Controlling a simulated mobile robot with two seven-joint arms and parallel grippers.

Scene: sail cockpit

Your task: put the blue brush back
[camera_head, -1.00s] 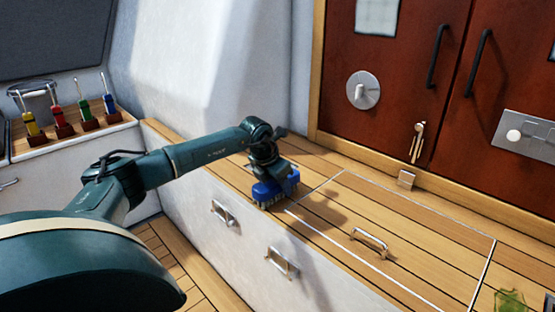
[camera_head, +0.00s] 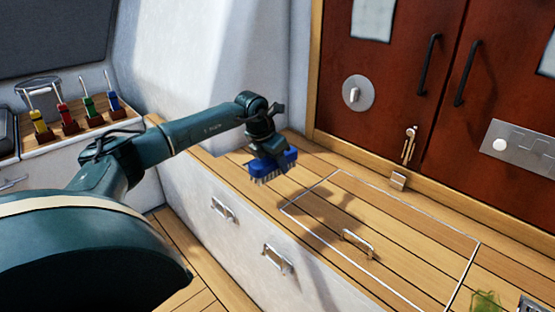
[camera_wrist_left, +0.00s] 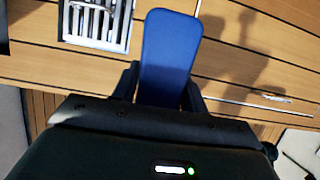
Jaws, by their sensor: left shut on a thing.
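The blue brush (camera_head: 273,168) has a blue block and pale bristles facing down. My left gripper (camera_head: 265,148) is shut on it and holds it above the wooden bench top (camera_head: 237,172), to the left of the outlined hatch. In the left wrist view the brush (camera_wrist_left: 170,50) is a long blue rounded shape reaching out between the fingers (camera_wrist_left: 160,90). The inner faces of the fingers are hidden. My right gripper is not in view.
A rack (camera_head: 95,133) at the left holds yellow, red, green and blue-handled tools beside a metal pot (camera_head: 40,95). The hatch has a raised handle (camera_head: 357,243). Red-brown doors (camera_head: 390,90) stand behind. A slotted light fitting (camera_wrist_left: 97,22) shows in the left wrist view.

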